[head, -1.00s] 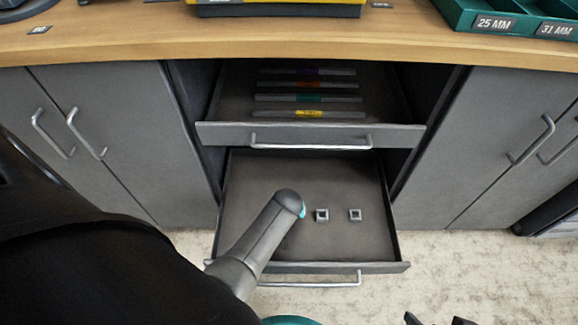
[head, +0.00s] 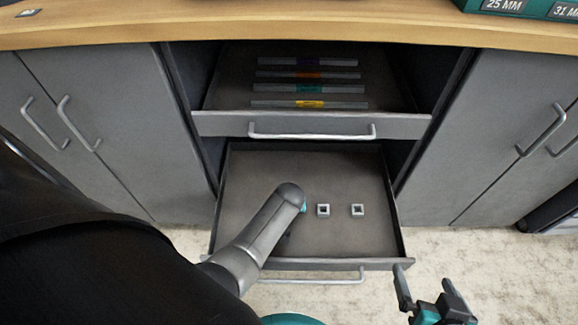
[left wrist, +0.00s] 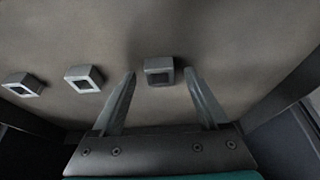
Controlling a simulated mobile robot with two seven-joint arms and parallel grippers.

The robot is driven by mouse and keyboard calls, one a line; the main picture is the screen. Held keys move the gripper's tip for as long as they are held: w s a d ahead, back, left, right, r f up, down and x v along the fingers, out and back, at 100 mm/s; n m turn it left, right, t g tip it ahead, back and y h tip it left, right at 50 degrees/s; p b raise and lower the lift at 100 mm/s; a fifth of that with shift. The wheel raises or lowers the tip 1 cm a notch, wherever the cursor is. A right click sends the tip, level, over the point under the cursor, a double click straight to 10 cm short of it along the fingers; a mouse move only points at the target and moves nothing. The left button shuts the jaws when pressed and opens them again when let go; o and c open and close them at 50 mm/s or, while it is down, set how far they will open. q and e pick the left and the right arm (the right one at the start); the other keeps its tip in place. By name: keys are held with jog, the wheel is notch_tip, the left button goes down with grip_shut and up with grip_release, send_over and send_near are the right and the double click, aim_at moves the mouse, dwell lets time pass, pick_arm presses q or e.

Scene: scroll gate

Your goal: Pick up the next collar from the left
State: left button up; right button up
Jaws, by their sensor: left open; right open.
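Two small grey square collars with dark square holes, a middle one (head: 323,210) and a right one (head: 357,210), lie apart in the open lower drawer (head: 345,175). In the left wrist view three collars show: one (left wrist: 159,70) between my fingertips, another (left wrist: 84,78) and a farther one (left wrist: 23,85) toward the left. My left gripper (left wrist: 160,76) is open, its fingers on either side of the first collar with gaps. In the head view my left arm hides that collar and the left gripper. My right gripper (head: 424,278) is open and empty outside the drawer, lower right.
The upper drawer (head: 310,126), partly open above, holds several flat bars with coloured labels. The lower drawer's side walls and front edge surround the collars. Closed cabinet doors (head: 105,130) stand on both sides. A wooden worktop (head: 250,28) is above, carpet (head: 540,275) below.

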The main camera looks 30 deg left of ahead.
pick_arm(q)
jog(key=shift+c, duration=0.3)
grip_shut()
dwell(0.3)
